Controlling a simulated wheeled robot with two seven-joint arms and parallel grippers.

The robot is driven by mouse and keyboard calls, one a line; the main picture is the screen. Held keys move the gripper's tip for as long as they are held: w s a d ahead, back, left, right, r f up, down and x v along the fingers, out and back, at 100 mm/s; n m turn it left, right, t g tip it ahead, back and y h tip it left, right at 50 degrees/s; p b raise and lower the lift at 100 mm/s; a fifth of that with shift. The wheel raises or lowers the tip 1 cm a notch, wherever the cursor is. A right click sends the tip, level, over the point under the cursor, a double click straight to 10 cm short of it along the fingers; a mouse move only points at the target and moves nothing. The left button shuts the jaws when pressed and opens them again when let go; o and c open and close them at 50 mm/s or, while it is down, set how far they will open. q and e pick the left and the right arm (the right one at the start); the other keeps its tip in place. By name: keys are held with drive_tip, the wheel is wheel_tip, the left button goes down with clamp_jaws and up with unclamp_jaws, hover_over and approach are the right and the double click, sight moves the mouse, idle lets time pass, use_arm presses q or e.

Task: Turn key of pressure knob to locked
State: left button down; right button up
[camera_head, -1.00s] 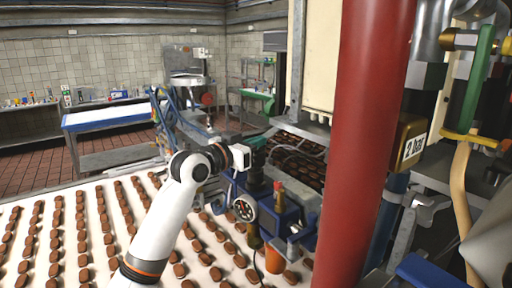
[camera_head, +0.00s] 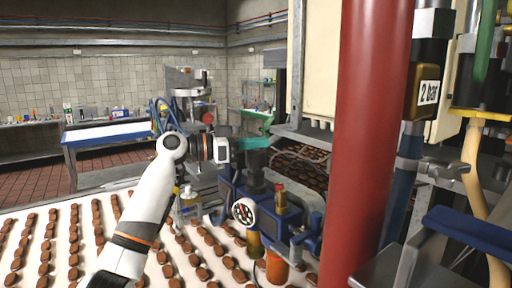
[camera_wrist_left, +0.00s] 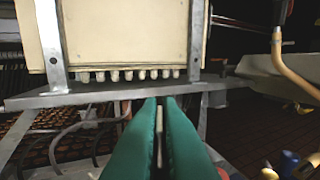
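A blue pressure unit (camera_head: 230,191) with a round white-faced gauge (camera_head: 243,211) stands at the conveyor's edge. A black knob (camera_head: 256,182) sits on top, and a small red-and-yellow part (camera_head: 280,197) stands to its right. I cannot make out which part is the key or how it is turned. My left gripper (camera_head: 262,143) has green fingers and shows above the black knob, apart from it. In the left wrist view its fingers (camera_wrist_left: 161,101) lie close together with a narrow, pale strip between them; I cannot tell if they hold anything. My right gripper is not in view.
A thick red column (camera_head: 372,140) stands close to the right of the unit. Rows of brown biscuits lie on the white conveyor (camera_head: 60,275) below my left arm. A cream cabinet on a metal frame (camera_wrist_left: 118,35) is ahead of the fingers.

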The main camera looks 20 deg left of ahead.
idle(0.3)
use_arm(q)
drive_tip(key=c, duration=1.6)
unclamp_jaws()
drive_tip(key=shift+a, duration=0.1)
drive_tip(key=shift+s+a+f+b, duration=0.15)
drive_tip(key=shift+s+a+b, duration=0.1)
drive_tip(key=shift+b, duration=0.1)
drive_tip(key=b+v, duration=0.5)
drive_tip(key=v, duration=0.6)
drive_tip(key=shift+a, duration=0.2)
